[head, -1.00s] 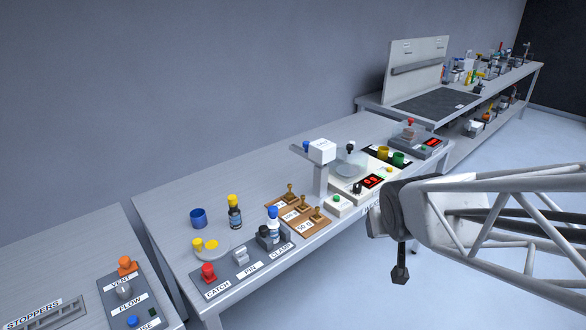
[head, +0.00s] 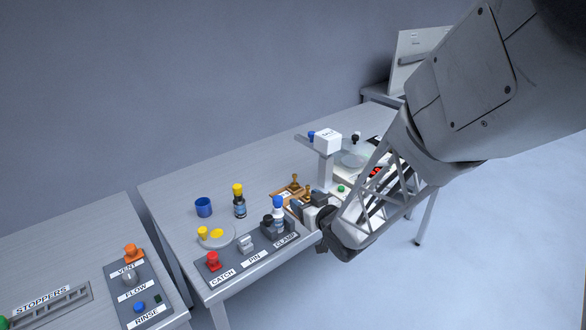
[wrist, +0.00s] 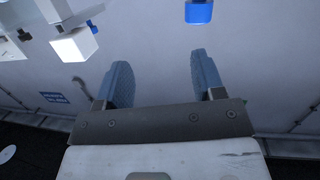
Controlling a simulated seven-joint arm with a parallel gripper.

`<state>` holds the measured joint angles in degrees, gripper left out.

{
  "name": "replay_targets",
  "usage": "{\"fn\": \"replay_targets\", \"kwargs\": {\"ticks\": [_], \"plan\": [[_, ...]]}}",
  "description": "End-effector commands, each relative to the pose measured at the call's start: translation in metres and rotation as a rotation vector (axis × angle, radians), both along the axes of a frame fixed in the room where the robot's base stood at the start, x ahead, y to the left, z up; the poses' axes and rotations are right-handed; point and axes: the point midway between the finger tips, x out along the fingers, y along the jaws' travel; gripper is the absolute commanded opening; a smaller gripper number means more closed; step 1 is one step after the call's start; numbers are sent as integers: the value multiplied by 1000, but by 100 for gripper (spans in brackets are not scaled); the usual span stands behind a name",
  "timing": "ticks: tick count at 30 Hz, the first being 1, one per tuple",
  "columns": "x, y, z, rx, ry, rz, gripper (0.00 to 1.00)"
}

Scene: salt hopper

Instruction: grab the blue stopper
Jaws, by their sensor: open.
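The blue stopper (head: 277,202) tops a small bottle (head: 278,216) standing by the clamp label at the right end of the grey panel. In the wrist view a blue piece that looks like this stopper (wrist: 198,12) is cut by the top edge, beyond the right fingertip. My gripper (head: 303,207) is just right of the bottle in the head view. In the wrist view my gripper (wrist: 155,70) has its fingers wide apart with nothing between them.
A yellow-topped bottle (head: 239,203) and a blue cup (head: 204,207) stand further left. The red catch knob (head: 213,260) is on the panel. A white-headed stand (head: 327,142) rises behind my gripper. The table's back left is clear.

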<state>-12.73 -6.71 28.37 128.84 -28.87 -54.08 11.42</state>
Motion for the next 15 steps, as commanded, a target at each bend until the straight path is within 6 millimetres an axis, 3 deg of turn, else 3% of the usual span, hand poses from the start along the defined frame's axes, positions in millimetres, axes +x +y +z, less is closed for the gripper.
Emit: {"fn": "replay_targets", "kwargs": {"ticks": [6,15], "plan": [[-4,31,-20,99,-69,111,63],[-8,41,-24,141,-95,154,63]]}}
